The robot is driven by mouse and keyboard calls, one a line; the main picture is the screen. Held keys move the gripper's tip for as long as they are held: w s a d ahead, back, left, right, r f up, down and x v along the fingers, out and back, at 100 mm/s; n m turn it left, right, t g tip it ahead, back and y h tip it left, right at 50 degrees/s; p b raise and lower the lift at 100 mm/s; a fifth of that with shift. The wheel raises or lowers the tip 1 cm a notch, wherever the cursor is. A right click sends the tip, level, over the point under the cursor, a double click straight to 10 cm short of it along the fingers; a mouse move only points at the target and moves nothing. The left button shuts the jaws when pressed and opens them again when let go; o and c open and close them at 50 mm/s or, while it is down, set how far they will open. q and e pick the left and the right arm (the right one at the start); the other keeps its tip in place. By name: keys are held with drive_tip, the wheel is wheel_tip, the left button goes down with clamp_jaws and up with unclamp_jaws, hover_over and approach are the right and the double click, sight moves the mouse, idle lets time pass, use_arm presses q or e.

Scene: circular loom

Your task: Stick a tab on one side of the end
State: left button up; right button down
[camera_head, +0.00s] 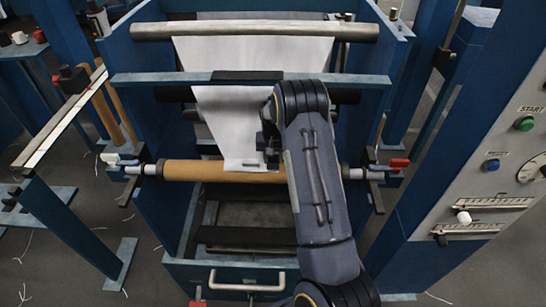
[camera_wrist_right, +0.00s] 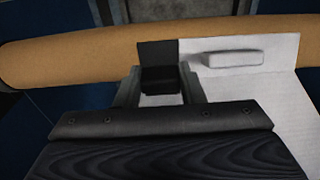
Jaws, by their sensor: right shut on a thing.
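A white fabric sheet (camera_head: 225,110) hangs down from the upper roller, and its narrowed end lies against the brown tube (camera_head: 190,170). My right gripper (camera_head: 268,150) is at the right side of that end. In the right wrist view, my right gripper (camera_wrist_right: 160,85) is shut on a flat black tab (camera_wrist_right: 158,55). The tab lies at the edge of the white sheet (camera_wrist_right: 285,75), over the brown tube (camera_wrist_right: 70,55); whether it is stuck there I cannot tell. A pale raised bar (camera_wrist_right: 232,58) lies on the sheet beside the tab. My left gripper is not in view.
A blue crossbar (camera_head: 160,79) and metal roller (camera_head: 160,31) span the frame above the tube. A red-handled clamp (camera_head: 399,163) is at the tube's right end. A control panel (camera_head: 500,160) stands at right, and a silver drawer handle (camera_head: 246,286) is in front.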

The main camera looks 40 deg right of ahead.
sight(273, 164)
drive_tip(key=shift+f, duration=0.3)
idle(0.4)
drive_tip(key=shift+f, duration=0.15)
drive_tip(key=c, duration=0.9)
unclamp_jaws()
drive_tip(key=shift+o, duration=0.2)
drive_tip(key=shift+r, duration=0.2)
wheel_tip(273, 164, up, 8)
drive_tip(key=shift+s+a+f, duration=0.15)
drive_tip(key=shift+s+f, duration=0.05)
